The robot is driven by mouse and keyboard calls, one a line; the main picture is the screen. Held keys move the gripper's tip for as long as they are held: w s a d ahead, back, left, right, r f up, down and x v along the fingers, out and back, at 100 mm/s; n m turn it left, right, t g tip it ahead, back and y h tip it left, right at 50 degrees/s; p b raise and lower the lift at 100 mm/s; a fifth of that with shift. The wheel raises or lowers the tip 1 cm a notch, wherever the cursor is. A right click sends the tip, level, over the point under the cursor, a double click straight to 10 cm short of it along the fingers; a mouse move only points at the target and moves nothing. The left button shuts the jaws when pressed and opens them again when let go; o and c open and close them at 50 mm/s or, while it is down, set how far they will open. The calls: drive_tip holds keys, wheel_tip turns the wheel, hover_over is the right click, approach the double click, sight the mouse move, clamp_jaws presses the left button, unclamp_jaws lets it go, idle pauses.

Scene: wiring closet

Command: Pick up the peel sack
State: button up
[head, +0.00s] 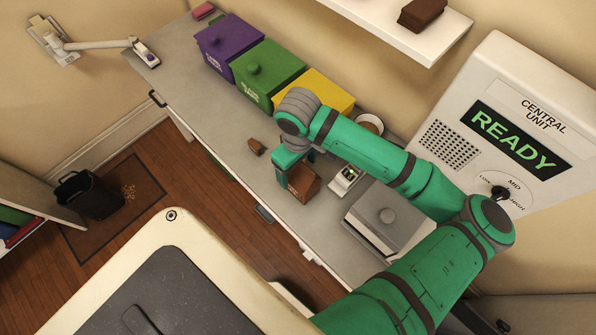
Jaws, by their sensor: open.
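A brown, sack-like block (304,184) stands on the grey counter, near its front edge; it may be the peel sack, but I see no label on it. My gripper (294,170) reaches down right at this brown block, with its green fingers open. One finger shows at the block's left side and covers part of it. I cannot tell whether the fingers touch it.
Purple (228,46), green (267,73) and yellow (312,92) lidded boxes stand along the wall. A small white device (346,181) and a grey lidded box (388,220) stand right of the brown block. A black bin (92,197) stands on the floor mat. The counter's left part is clear.

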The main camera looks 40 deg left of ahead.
drive_tip(key=shift+f, duration=0.35)
drive_tip(key=shift+c, duration=0.7)
clamp_jaws()
drive_tip(key=shift+r, duration=0.1)
